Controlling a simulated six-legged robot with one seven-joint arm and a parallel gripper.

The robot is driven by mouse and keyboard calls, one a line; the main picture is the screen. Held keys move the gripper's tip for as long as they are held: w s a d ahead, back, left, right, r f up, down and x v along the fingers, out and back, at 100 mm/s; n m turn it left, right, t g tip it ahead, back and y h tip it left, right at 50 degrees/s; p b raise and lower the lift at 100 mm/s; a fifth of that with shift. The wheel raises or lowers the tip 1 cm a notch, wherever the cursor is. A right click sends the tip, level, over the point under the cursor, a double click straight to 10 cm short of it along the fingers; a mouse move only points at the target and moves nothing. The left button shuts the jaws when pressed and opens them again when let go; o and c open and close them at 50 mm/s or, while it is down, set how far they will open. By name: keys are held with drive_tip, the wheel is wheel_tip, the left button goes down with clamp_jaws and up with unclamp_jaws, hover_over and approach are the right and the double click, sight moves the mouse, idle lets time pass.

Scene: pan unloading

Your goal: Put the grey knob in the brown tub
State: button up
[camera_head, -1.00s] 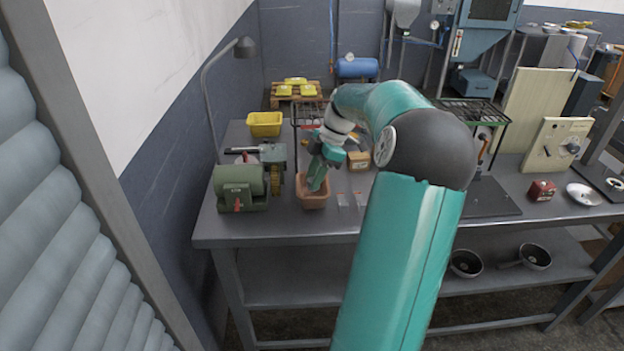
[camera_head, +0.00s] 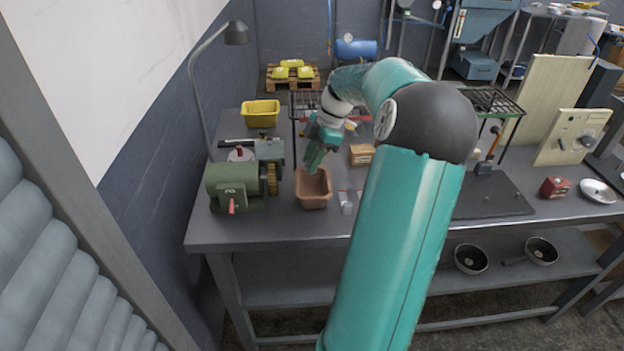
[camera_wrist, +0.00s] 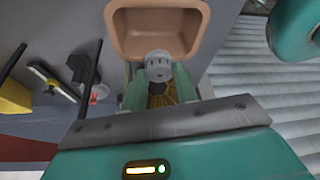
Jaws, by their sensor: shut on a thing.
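The grey knob (camera_wrist: 158,66) is between my gripper's fingers (camera_wrist: 160,85) in the wrist view, with its ridged face showing. My gripper is shut on it. The brown tub (camera_wrist: 158,12) lies just past the knob in that view, and its inside looks empty. In the head view the brown tub (camera_head: 313,190) stands on the workbench, and my gripper (camera_head: 312,165) is above its back left rim. The knob cannot be made out in the head view.
A green grinder-like machine (camera_head: 235,184) stands close left of the tub. A yellow bin (camera_head: 260,113) is behind, and a small cardboard box (camera_head: 361,154) is to the right. A lamp (camera_head: 236,34) arches over the left. Small clear items (camera_head: 347,200) lie right of the tub.

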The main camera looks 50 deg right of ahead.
drive_tip(key=f, duration=0.4)
drive_tip(key=shift+s+f, duration=0.15)
drive_tip(key=shift+s, duration=0.1)
drive_tip(key=shift+a+f, duration=0.1)
drive_tip(key=shift+f, duration=1.8)
drive_tip(key=shift+f, duration=0.15)
drive_tip(key=o, duration=1)
drive_tip(key=v, duration=1.2)
drive_tip(key=shift+d, duration=0.2)
drive_tip(key=shift+a, duration=0.1)
